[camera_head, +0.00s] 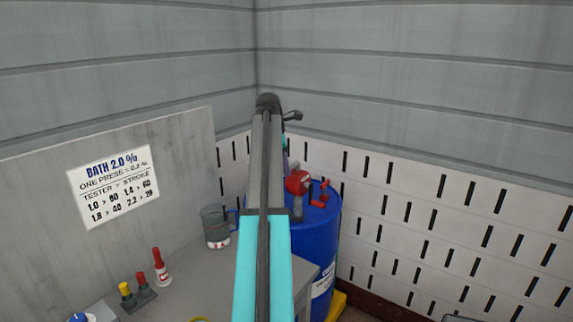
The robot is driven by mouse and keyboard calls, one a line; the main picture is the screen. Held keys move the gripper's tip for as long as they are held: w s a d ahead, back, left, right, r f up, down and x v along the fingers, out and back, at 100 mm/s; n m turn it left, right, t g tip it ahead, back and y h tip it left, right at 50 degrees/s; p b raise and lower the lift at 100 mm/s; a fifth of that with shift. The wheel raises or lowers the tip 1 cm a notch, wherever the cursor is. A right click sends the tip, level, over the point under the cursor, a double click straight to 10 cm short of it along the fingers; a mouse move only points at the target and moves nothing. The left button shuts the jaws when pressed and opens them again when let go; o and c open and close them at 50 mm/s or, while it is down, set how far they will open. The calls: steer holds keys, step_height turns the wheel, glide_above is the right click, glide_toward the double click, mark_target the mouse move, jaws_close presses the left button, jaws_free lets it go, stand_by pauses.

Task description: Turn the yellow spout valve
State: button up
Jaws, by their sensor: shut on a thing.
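I cannot make out a yellow spout valve in this view. A blue drum (310,245) stands behind and to the right of my arm, with red fittings (298,182) on its top. My arm rises through the middle of the view and hides part of the drum and whatever lies behind it. My gripper is not visible; the far part of the arm is mostly hidden behind the near link.
A grey bench (190,280) holds a clear jug (216,228), a red-topped bottle (160,266) and small yellow- and red-topped pieces (136,293). A sign (115,185) hangs on the left panel. A slotted white wall (440,230) closes the right side. Yellow (337,304) shows below the drum.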

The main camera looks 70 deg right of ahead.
steer(key=shift+w+a+f, duration=0.1)
steer(key=shift+w+a, duration=0.45)
steer(key=shift+w, duration=0.1)
steer(key=shift+c, duration=0.5)
steer(key=shift+w, duration=0.15)
steer(key=shift+w+a+p, duration=0.1)
steer(key=shift+w+p, duration=0.1)
steer(key=shift+p, duration=0.15)
steer(key=c, duration=0.4)
steer(key=shift+w+a, duration=0.15)
steer(key=shift+w, duration=0.1)
jaws_close()
steer(key=shift+w, duration=0.1)
jaws_free()
steer(key=shift+w+p, duration=0.3)
steer(key=shift+w, duration=0.1)
steer(key=o, duration=0.7)
steer(key=shift+s, duration=0.1)
steer(key=shift+c, duration=0.2)
steer(key=shift+r, duration=0.3)
